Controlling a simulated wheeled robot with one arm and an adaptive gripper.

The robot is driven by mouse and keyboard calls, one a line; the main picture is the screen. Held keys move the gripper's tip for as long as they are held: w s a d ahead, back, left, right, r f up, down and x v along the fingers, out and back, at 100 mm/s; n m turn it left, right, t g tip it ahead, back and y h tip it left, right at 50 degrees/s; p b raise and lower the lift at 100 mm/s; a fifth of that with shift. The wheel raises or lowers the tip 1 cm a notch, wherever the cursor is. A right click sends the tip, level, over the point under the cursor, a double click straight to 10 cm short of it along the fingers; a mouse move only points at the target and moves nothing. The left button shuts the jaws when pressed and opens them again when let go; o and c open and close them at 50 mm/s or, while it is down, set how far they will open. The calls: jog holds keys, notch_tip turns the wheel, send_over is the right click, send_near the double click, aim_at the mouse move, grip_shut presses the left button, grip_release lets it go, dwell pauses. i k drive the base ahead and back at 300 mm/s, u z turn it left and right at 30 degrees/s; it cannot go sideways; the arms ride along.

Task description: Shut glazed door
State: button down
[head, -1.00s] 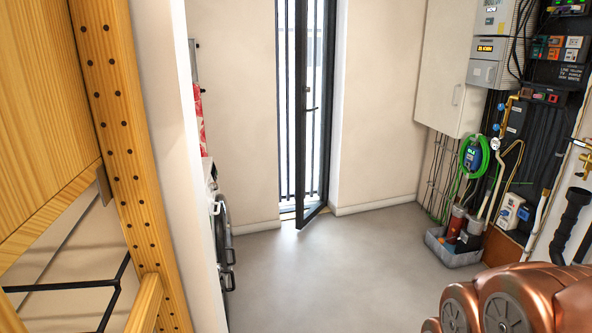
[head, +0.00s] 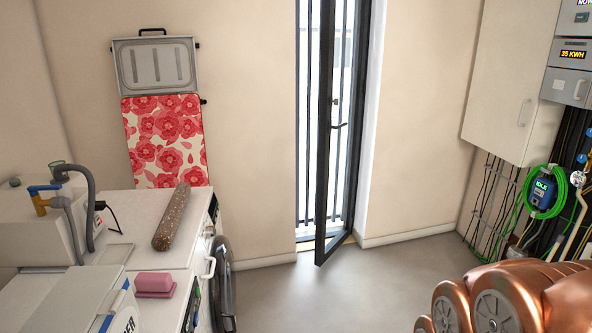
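The glazed door (head: 325,130) stands in the back wall in the head view. It is a tall, narrow, dark-framed door and hangs ajar, its leaf swung into the room. Bright light and vertical bars show through the doorway (head: 305,120). The copper-coloured part at the lower right is my own arm. My gripper is not in view.
White appliances with a worktop (head: 130,215) stand at the left, holding a speckled roll (head: 172,216) and a pink block (head: 154,283). A floral board (head: 165,140) leans on the wall. Pipes and a green hose (head: 560,190) are at right. The grey floor (head: 350,290) before the door is clear.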

aim_at(323, 253)
jog(key=u, duration=0.2)
jog(key=i, duration=3.2)
jog(key=u, duration=0.15)
